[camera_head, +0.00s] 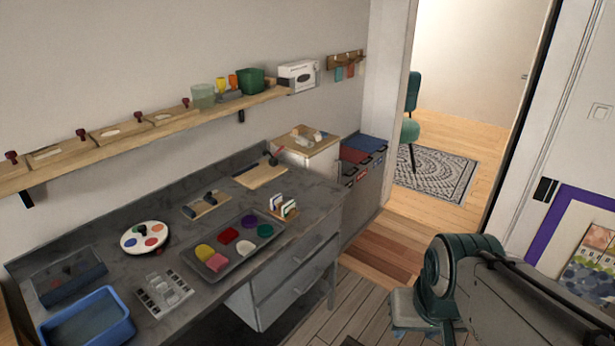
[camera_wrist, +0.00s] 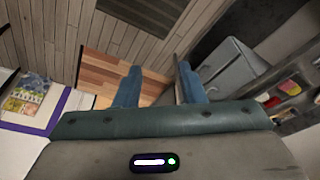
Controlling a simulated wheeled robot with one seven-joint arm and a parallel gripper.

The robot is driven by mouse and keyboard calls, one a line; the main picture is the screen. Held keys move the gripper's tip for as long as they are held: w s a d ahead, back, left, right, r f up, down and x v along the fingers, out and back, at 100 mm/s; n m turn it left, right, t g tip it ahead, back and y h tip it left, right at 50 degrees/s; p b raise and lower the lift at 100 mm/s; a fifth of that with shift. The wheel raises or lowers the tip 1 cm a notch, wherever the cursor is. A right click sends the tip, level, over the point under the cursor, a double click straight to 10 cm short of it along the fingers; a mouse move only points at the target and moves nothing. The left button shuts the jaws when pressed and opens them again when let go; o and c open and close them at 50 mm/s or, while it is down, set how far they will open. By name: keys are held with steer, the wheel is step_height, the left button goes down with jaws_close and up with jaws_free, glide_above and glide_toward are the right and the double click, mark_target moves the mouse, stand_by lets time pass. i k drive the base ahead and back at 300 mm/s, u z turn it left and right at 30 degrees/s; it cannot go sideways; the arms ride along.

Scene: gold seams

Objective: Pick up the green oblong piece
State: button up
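A green rounded piece (camera_head: 265,230) lies in a dark grey tray (camera_head: 216,274) on the workbench, at the tray's right side in the head view. A purple piece (camera_head: 249,221), a red piece (camera_head: 228,236) and a white piece (camera_head: 245,247) lie near it, with yellow and pink pieces at the tray's left end. My gripper (camera_wrist: 157,68) is open in the wrist view, its two blue fingers apart with only floor between them. It is away from the bench, to the right of the tray in the head view.
The grey workbench (camera_head: 115,215) also holds a paint palette (camera_head: 133,240), a blue bin (camera_head: 82,325), a metal sectioned holder (camera_head: 160,290) and a small card rack (camera_head: 283,208). A wall shelf (camera_head: 160,125) runs above. Drawers (camera_head: 290,290) face open floor.

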mark_target(287, 206)
steer(key=u, duration=0.05)
steer(key=i, duration=1.7)
steer(key=u, duration=0.15)
